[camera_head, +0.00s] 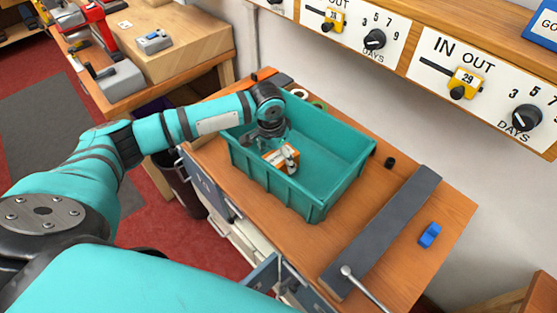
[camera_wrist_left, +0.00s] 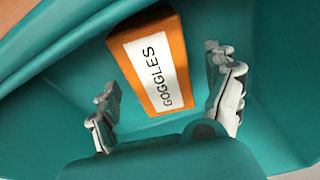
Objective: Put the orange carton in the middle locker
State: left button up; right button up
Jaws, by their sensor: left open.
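The orange carton (camera_head: 274,155) lies inside the teal bin (camera_head: 345,160) on the bench. In the left wrist view the carton (camera_wrist_left: 152,62) shows a white label reading "GOGGLES". My left gripper (camera_head: 283,158) reaches down into the bin over the carton and partly hides it. In the left wrist view its fingers (camera_wrist_left: 167,98) are open, one on each side of the carton's near end, with gaps between. Under the bench front are grey-blue locker doors (camera_head: 208,187), and one door (camera_head: 263,273) stands open. I cannot tell which locker is the middle one. My right gripper is not in view.
A long dark grey bar (camera_head: 385,230) and a blue block (camera_head: 429,235) lie on the bench right of the bin. A small black cylinder (camera_head: 390,162) stands beside the bin. Dial panels (camera_head: 480,85) hang along the wall. Red floor lies at left.

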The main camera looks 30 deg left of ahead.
aim_at(279, 156)
pick_arm(q)
jog(key=shift+f, duration=0.45)
jog(key=shift+c, duration=0.3)
jog(key=shift+r, duration=0.1)
jog(key=c, duration=1.4)
notch_tip(279, 156, up, 18)
jog(key=b, duration=0.3)
